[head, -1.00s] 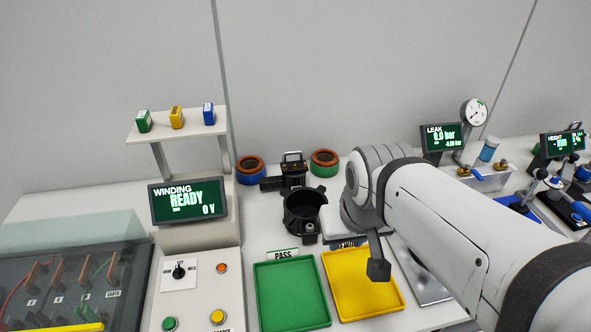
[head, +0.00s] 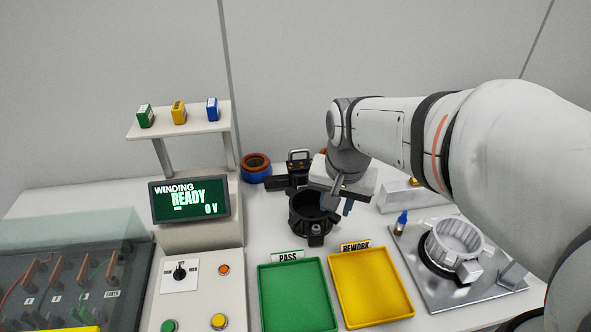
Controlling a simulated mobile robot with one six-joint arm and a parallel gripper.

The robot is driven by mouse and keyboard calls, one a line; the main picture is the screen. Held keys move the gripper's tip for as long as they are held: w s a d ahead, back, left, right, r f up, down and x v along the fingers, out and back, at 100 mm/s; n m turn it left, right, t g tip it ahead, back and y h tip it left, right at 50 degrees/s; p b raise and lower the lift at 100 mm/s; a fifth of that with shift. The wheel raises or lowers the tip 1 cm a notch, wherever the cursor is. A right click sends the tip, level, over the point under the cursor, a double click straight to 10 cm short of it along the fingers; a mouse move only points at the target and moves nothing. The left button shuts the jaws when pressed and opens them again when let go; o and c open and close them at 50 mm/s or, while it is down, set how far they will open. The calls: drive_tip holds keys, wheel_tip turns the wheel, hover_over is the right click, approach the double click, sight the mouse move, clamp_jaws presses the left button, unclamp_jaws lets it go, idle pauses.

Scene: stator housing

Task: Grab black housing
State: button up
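The black housing (head: 311,215) is an open-topped round cup on the white table, behind the green and yellow trays. A small block sticks out at its front. My gripper (head: 338,200) is just above its right rim, pointing down, with its two dark fingers apart. Nothing shows between the fingers. I cannot tell whether a finger touches the rim or reaches inside it. My gripper hides part of the housing's right side.
A green PASS tray (head: 296,296) and a yellow REWORK tray (head: 371,287) lie in front. A silver ring housing (head: 455,243) sits on a metal plate at right. A black fixture (head: 299,165) and a blue-and-orange ring (head: 256,167) stand behind. The WINDING station (head: 189,200) is at left.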

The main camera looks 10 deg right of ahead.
drive_tip(key=w+d+f+m+g+b, duration=0.2)
drive_tip(key=w+f+m+b, duration=0.1)
drive_tip(key=w+f+m, duration=0.75)
drive_tip(key=shift+n, duration=0.75)
drive_tip(key=w+f, duration=0.1)
drive_tip(key=f, duration=0.2)
drive_tip(key=w+f+p, duration=0.1)
drive_tip(key=f, duration=0.2)
drive_tip(key=w+f+p, duration=0.1)
drive_tip(key=f, duration=0.2)
drive_tip(key=shift+w+a, duration=0.1)
drive_tip(key=shift+a, duration=0.15)
drive_tip(key=shift+c, duration=0.2)
drive_tip(key=shift+r, duration=0.1)
clamp_jaws()
drive_tip(key=shift+w, duration=0.1)
